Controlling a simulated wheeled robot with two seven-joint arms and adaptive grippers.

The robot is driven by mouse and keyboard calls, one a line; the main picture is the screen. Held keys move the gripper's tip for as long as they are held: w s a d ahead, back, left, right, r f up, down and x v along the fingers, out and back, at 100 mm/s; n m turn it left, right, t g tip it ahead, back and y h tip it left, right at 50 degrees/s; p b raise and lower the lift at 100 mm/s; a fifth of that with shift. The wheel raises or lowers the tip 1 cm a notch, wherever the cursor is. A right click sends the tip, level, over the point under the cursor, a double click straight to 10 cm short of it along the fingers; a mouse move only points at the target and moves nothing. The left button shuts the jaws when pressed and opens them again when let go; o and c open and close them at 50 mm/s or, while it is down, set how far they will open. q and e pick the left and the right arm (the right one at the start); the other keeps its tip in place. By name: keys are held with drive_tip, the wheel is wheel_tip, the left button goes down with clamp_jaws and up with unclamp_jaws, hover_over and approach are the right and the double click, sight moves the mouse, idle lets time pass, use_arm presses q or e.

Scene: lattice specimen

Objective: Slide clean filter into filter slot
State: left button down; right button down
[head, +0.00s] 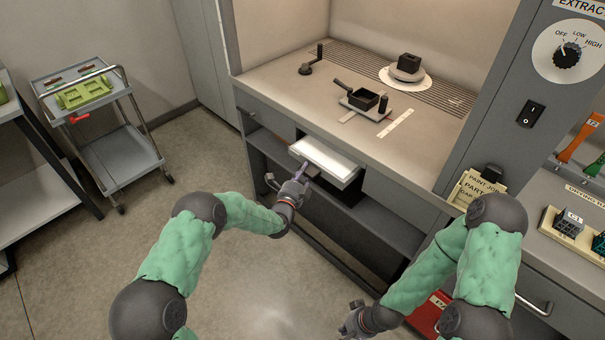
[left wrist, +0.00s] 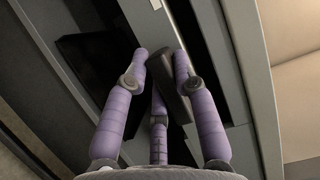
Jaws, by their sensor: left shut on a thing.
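The clean filter, a white flat panel (head: 328,155), sticks out of the slot in the bench front, just under the worktop edge. Its far end is hidden, so I cannot tell how deep it sits. My left gripper (head: 304,174) is at its near edge, shut on its dark handle. In the left wrist view the purple fingers of this gripper (left wrist: 161,75) close around the dark grey handle bar (left wrist: 172,90). My right gripper (head: 352,322) hangs low at the bottom of the head view, away from the filter; its fingers are too small to read.
The worktop (head: 300,90) holds a small black pan (head: 362,99), a crank handle (head: 312,58) and a dark block on a round plate (head: 407,68). A trolley (head: 105,130) stands at the left. An open lower shelf (head: 370,215) lies below the filter.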

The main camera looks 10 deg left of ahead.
sight(318, 161)
use_arm(q)
drive_tip(key=shift+r, duration=0.1)
drive_tip(key=shift+w+d, duration=0.6)
drive_tip(key=shift+w, duration=0.2)
drive_tip(key=shift+w+d, duration=0.55)
drive_tip(key=shift+w, duration=0.2)
drive_tip(key=shift+w+d, duration=1.1)
drive_tip(key=shift+w, duration=0.3)
drive_tip(key=shift+r, duration=0.1)
drive_tip(key=c, duration=0.9)
unclamp_jaws()
drive_tip(key=shift+d, duration=0.1)
drive_tip(key=o, duration=0.5)
drive_tip(key=shift+f, duration=0.25)
